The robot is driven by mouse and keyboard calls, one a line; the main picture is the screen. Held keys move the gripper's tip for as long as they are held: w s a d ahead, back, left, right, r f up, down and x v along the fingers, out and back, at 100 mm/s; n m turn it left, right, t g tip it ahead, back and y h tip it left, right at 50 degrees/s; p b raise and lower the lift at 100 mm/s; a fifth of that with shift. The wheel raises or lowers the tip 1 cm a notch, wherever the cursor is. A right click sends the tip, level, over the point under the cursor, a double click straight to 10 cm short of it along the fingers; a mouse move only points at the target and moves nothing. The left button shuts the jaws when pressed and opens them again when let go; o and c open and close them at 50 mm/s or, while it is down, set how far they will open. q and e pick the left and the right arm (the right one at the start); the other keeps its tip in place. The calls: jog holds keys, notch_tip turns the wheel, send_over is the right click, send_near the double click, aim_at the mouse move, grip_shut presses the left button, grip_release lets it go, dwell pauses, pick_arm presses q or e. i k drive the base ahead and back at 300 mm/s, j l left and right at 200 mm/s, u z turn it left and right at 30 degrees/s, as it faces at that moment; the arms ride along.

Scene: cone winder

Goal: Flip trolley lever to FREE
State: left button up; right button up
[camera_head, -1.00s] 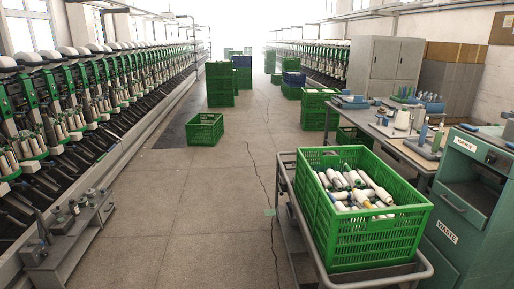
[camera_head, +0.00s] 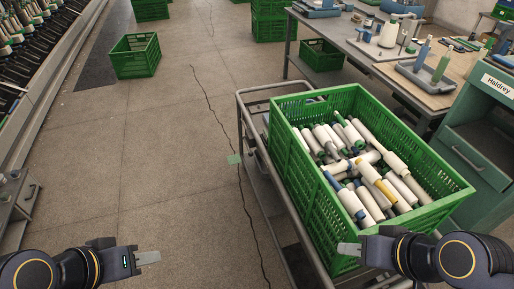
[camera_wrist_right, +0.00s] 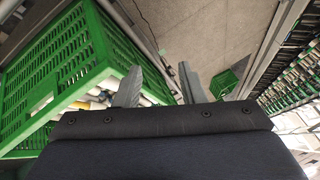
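The trolley (camera_head: 244,115) is a grey tube-framed cart at the middle right of the head view, carrying a green crate (camera_head: 310,205) full of yarn cones. I cannot make out a lever or a FREE marking on it. A small pale green patch (camera_head: 234,159) shows beside its left side. My left gripper (camera_head: 150,258) is at the bottom left, over the floor and apart from the trolley. My right gripper (camera_head: 345,249) is in front of the crate's near side. In the right wrist view its two fingers (camera_wrist_right: 158,68) stand apart with nothing seen between them.
A workbench (camera_head: 375,68) with tools and cones stands behind the trolley. A teal cabinet (camera_head: 480,155) is at the right. A green crate (camera_head: 135,57) sits on the floor at the upper left, near the winding machine (camera_head: 40,75). The floor left of the trolley is clear.

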aim_at(251, 153)
jog(key=i+j+u, duration=0.1)
jog(key=i+j, duration=0.2)
jog(key=i, duration=0.25)
jog(key=i+j+u, duration=0.15)
jog(key=i, duration=0.4)
jog(key=i+j+u, duration=0.1)
jog(key=i+j, duration=0.15)
jog(key=i, duration=0.3)
